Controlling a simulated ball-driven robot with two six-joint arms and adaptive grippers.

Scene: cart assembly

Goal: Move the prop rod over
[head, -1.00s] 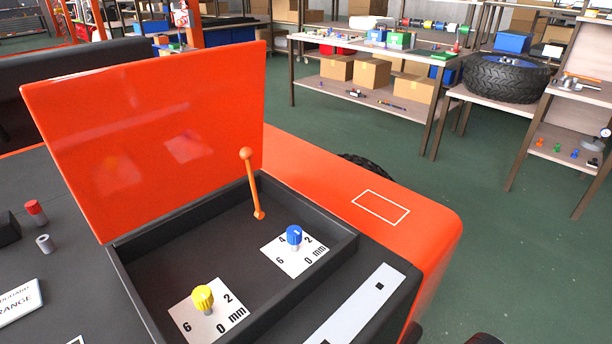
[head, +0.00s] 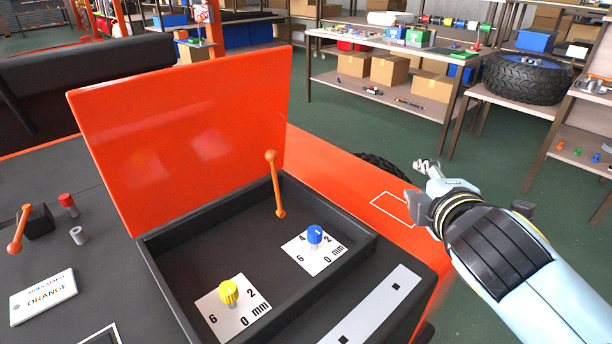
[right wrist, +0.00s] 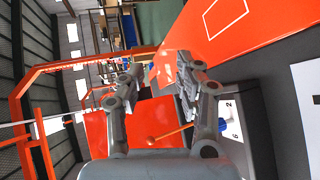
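The prop rod (head: 275,185) is a thin orange rod with a ball at each end. It stands slightly tilted inside the open dark box (head: 190,232), near the raised orange lid (head: 190,120). The rod also shows in the right wrist view (right wrist: 170,133), partly hidden by a finger. My right gripper (head: 428,170) is to the right of the box, above the orange panel and apart from the rod. In the right wrist view its fingers (right wrist: 158,72) are spread with nothing between them. My left gripper is not in view.
A yellow knob (head: 229,291) and a blue knob (head: 315,235) stand on white scale plates in the box. A white outlined rectangle (head: 393,208) marks the orange panel. A second orange lever (head: 20,230) and an ORANGE label card (head: 43,296) are at left.

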